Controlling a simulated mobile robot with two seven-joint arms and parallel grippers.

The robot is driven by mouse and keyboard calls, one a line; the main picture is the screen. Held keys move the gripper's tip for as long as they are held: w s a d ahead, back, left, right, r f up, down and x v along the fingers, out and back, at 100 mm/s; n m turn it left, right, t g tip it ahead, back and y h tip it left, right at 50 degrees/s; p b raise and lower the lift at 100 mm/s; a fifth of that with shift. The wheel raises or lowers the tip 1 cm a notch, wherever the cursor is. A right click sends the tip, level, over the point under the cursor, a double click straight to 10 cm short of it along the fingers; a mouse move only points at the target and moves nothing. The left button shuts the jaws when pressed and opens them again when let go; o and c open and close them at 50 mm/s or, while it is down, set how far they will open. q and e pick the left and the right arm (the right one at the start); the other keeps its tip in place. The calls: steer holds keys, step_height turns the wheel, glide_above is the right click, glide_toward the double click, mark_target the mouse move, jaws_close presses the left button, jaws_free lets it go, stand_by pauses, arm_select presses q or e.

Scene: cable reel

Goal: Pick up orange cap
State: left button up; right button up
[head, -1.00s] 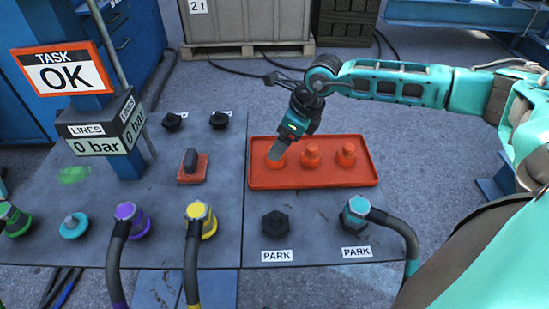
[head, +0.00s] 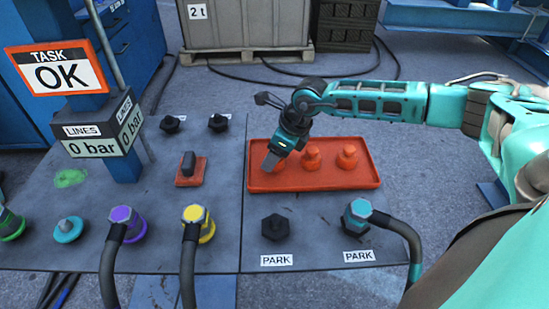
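Three orange caps stand in a row in an orange tray (head: 330,183) on the right part of the table. The middle cap (head: 312,158) and the right cap (head: 348,157) show clearly. The left cap is almost fully hidden behind my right gripper (head: 269,164). The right gripper points down into the tray's left end, at the left cap's place. I cannot tell whether its fingers are apart, or closed around the cap. My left gripper is not in view.
Purple (head: 124,220) and yellow (head: 196,220) connectors with hoses are at the front. A sign post (head: 124,165) rises at the left.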

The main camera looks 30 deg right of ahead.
steer(key=c, duration=0.7)
steer(key=shift+c, duration=0.2)
